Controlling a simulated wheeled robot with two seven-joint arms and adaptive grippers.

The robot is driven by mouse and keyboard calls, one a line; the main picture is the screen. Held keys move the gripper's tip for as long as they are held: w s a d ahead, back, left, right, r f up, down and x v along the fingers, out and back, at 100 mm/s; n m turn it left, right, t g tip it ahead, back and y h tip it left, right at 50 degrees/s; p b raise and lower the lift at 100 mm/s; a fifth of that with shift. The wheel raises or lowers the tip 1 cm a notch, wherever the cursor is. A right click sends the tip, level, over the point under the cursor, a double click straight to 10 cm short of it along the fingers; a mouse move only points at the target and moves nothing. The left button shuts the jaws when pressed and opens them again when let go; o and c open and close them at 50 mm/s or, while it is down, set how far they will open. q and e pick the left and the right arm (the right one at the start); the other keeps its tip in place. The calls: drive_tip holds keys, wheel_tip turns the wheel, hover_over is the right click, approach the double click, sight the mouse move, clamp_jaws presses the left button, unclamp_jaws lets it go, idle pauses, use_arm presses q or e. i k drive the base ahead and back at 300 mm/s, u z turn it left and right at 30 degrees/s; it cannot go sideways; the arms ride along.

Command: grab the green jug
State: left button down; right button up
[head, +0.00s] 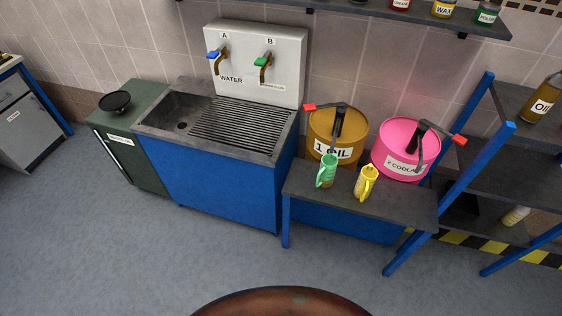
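The green jug (327,170) stands upright on a low dark bench (310,191) with blue legs, in front of a brown drum (350,129) labelled OIL. A yellow jug (366,182) stands just to its right on the same bench. Neither of my grippers shows in the head view, and nothing is seen touching the green jug.
A pink drum (396,150) stands behind the jugs. A blue sink unit (215,177) with a ribbed drainboard is left of the bench. A blue-framed shelf rack (463,185) stands close on the right.

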sight(329, 163)
drive_tip(key=u, duration=0.35)
drive_tip(key=i, duration=1.35)
drive_tip(key=z, duration=0.6)
